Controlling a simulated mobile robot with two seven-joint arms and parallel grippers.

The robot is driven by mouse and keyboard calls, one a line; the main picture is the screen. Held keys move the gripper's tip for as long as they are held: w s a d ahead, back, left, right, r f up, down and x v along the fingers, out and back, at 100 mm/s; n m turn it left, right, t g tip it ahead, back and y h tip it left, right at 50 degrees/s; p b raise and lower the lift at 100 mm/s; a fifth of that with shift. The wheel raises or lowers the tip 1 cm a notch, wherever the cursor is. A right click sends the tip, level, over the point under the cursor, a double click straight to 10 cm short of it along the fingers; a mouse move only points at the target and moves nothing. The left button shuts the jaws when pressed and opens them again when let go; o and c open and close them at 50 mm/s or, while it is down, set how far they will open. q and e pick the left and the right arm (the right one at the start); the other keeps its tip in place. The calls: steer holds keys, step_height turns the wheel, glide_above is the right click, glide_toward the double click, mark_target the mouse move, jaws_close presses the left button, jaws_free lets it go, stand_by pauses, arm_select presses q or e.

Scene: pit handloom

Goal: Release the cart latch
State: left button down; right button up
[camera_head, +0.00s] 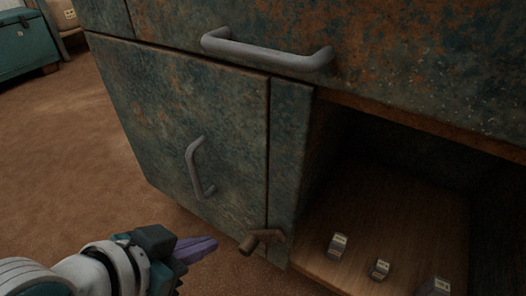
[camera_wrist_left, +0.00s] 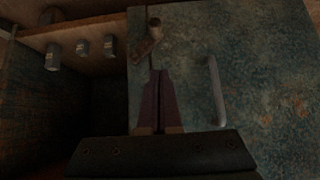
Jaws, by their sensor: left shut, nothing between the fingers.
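The latch (camera_head: 262,238) is a small brown turn-piece with a stubby knob at the lower edge of the cart's front, by the door's right edge. It also shows in the left wrist view, just beyond my fingertips, as a brown latch (camera_wrist_left: 145,46). My left gripper (camera_head: 215,242) comes in from the lower left. Its purple fingers are shut and empty, pointing at the latch from its left. In the left wrist view the closed fingertips (camera_wrist_left: 157,73) end close to the latch; whether they touch it I cannot tell. My right gripper is not in view.
The closed door (camera_head: 150,115) has a grey handle (camera_head: 195,168). Above is a rusty drawer front with a grey handle (camera_head: 268,52). An open compartment (camera_head: 395,205) at right holds several small labelled blocks. A green chest (camera_head: 25,45) stands far left. Brown floor is clear at left.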

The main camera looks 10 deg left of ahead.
arm_select(q)
steer(key=shift+s+d+r, duration=0.1)
steer(key=shift+s+d, duration=0.05)
steer(key=shift+d, duration=0.05)
steer(key=b, duration=0.9)
glide_above(249, 241)
steer(key=s, duration=0.3)
step_height(249, 241, down, 8)
steer(key=shift+a+f+b, duration=0.25)
steer(key=shift+f+b, duration=0.3)
steer(key=shift+a+f+b, duration=0.25)
steer(key=shift+f+b, duration=0.75)
steer(key=shift+f, duration=0.05)
steer(key=shift+r, duration=0.1)
